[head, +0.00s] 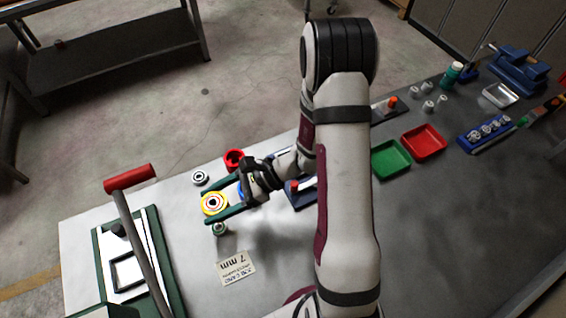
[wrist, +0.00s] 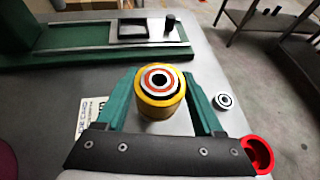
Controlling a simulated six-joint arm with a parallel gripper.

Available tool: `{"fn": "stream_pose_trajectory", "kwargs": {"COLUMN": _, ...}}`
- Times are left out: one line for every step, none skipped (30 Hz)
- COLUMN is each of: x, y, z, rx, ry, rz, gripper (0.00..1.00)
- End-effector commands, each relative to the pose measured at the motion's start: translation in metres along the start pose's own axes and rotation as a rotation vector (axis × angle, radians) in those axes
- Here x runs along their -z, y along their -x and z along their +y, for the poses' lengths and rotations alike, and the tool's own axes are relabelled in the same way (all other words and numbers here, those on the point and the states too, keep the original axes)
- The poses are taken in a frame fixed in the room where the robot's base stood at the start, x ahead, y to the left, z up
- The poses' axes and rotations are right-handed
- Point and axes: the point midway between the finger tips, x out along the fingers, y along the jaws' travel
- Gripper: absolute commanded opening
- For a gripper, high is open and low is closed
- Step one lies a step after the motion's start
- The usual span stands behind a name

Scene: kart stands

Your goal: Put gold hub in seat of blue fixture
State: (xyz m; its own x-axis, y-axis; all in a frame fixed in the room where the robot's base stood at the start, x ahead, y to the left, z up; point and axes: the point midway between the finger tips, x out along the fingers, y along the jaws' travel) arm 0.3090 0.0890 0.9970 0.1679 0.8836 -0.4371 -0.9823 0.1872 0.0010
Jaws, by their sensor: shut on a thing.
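The gold hub (head: 214,203) is a yellow ring-shaped piece with a red ring and a pale bearing-like centre. It also shows in the wrist view (wrist: 160,96), upright between the green fingers. My gripper (head: 208,204) is shut on its sides, over the left part of the bench; its fingers also show in the wrist view (wrist: 159,75). A blue piece (head: 240,191) shows just behind the hub, mostly hidden by my gripper; I cannot tell whether it is the blue fixture. No blue fixture shows in the wrist view.
A red ring-shaped piece (head: 234,158) and a grey bearing (head: 200,178) lie close by. A press with a red handle (head: 130,178) stands at left. Green (head: 390,158) and red (head: 424,142) trays lie right.

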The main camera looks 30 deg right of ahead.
Motion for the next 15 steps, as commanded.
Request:
{"fn": "stream_pose_trajectory", "kwargs": {"x": 0.003, "y": 0.012, "z": -0.009, "rx": 0.043, "ry": -0.018, "rz": 0.0, "gripper": 0.0}}
{"fn": "stream_pose_trajectory", "kwargs": {"x": 0.005, "y": 0.019, "z": -0.013, "rx": 0.068, "ry": -0.03, "rz": 0.0, "gripper": 0.0}}
{"fn": "stream_pose_trajectory", "kwargs": {"x": 0.009, "y": 0.03, "z": -0.02, "rx": 0.105, "ry": -0.048, "rz": 0.001, "gripper": 0.0}}
{"fn": "stream_pose_trajectory", "kwargs": {"x": 0.011, "y": 0.039, "z": -0.025, "rx": 0.133, "ry": -0.063, "rz": 0.001, "gripper": 0.0}}
{"fn": "stream_pose_trajectory", "kwargs": {"x": 0.014, "y": 0.049, "z": -0.029, "rx": 0.163, "ry": -0.077, "rz": 0.001, "gripper": 0.0}}
{"fn": "stream_pose_trajectory", "kwargs": {"x": 0.018, "y": 0.062, "z": -0.036, "rx": 0.205, "ry": -0.097, "rz": 0.001, "gripper": 0.0}}
{"fn": "stream_pose_trajectory", "kwargs": {"x": 0.022, "y": 0.072, "z": -0.04, "rx": 0.237, "ry": -0.112, "rz": 0.002, "gripper": 0.0}}
{"fn": "stream_pose_trajectory", "kwargs": {"x": 0.025, "y": 0.083, "z": -0.044, "rx": 0.27, "ry": -0.128, "rz": 0.002, "gripper": 0.0}}
{"fn": "stream_pose_trajectory", "kwargs": {"x": 0.03, "y": 0.098, "z": -0.049, "rx": 0.314, "ry": -0.149, "rz": 0.003, "gripper": 0.0}}
{"fn": "stream_pose_trajectory", "kwargs": {"x": 0.033, "y": 0.11, "z": -0.052, "rx": 0.348, "ry": -0.166, "rz": 0.003, "gripper": 0.0}}
{"fn": "stream_pose_trajectory", "kwargs": {"x": 0.037, "y": 0.122, "z": -0.054, "rx": 0.382, "ry": -0.183, "rz": 0.002, "gripper": 0.0}}
{"fn": "stream_pose_trajectory", "kwargs": {"x": 0.042, "y": 0.138, "z": -0.057, "rx": 0.427, "ry": -0.205, "rz": 0.002, "gripper": 0.0}}
{"fn": "stream_pose_trajectory", "kwargs": {"x": 0.046, "y": 0.15, "z": -0.059, "rx": 0.462, "ry": -0.221, "rz": 0.003, "gripper": 0.0}}
{"fn": "stream_pose_trajectory", "kwargs": {"x": 0.05, "y": 0.163, "z": -0.06, "rx": 0.496, "ry": -0.239, "rz": 0.002, "gripper": 0.0}}
{"fn": "stream_pose_trajectory", "kwargs": {"x": 0.055, "y": 0.179, "z": -0.061, "rx": 0.542, "ry": -0.26, "rz": 0.002, "gripper": 0.0}}
